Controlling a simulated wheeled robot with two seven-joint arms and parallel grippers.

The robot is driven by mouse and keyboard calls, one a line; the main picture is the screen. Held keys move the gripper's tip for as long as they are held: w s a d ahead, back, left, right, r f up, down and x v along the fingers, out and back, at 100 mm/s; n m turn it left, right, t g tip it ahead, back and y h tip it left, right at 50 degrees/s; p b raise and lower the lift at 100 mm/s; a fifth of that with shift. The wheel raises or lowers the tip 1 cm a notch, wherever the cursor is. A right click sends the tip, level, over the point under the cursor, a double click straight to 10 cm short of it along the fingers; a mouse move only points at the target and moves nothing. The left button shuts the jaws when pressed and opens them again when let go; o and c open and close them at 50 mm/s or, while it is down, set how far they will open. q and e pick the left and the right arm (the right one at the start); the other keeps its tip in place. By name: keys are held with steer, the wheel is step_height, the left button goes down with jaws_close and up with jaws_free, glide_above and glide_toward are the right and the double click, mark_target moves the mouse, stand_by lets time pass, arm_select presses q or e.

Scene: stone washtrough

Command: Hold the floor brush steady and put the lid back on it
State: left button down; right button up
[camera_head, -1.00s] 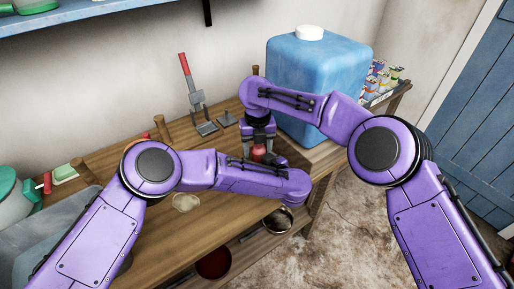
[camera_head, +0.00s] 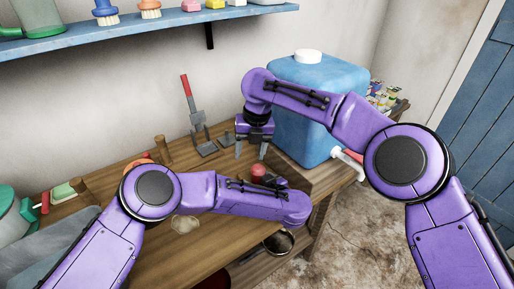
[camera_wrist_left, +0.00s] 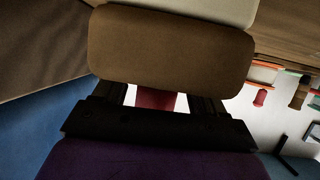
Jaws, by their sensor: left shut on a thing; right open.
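In the head view a round red piece (camera_head: 258,170) stands low above the bench beside my left gripper (camera_head: 278,183). I cannot tell whether it is the lid or part of the floor brush. My left gripper is mostly hidden by its own arm. The left wrist view shows a brown block (camera_wrist_left: 170,45) with a pale edge close ahead, probably the floor brush, and a dark red part (camera_wrist_left: 155,98) between the jaws. My left gripper is shut on it. My right gripper (camera_head: 252,155) is open and empty, fingers down, just above the red piece.
A big blue container (camera_head: 320,105) with a white cap stands behind my right arm. A red-handled grey tool (camera_head: 194,115) leans on the wall behind the wooden bench (camera_head: 140,245). A blue shelf (camera_head: 150,25) holds brushes above. Wooden pegs (camera_head: 162,148) rise from the bench.

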steer(key=w+a+r+m+t+y, duration=0.2)
steer(key=a+r+m+y, duration=0.4)
steer(key=a+r+y, duration=0.45)
steer(key=w+r+m+t, duration=0.9)
steer(key=r+m+t, duration=0.15)
steer(key=m, duration=0.35)
steer(key=w+d+f+m+h, duration=0.2)
steer(key=d+f+m+h, duration=0.3)
steer(key=d+m+h, duration=0.55)
steer(key=s+d+f+m+g+h, duration=0.2)
steer(key=s+f+m+g, duration=0.7)
steer(key=s, duration=0.5)
step_height(320, 180, down, 2)
steer(key=shift+s+f+g, duration=0.1)
steer(key=shift+s+g, duration=0.3)
steer(key=shift+g, duration=0.55)
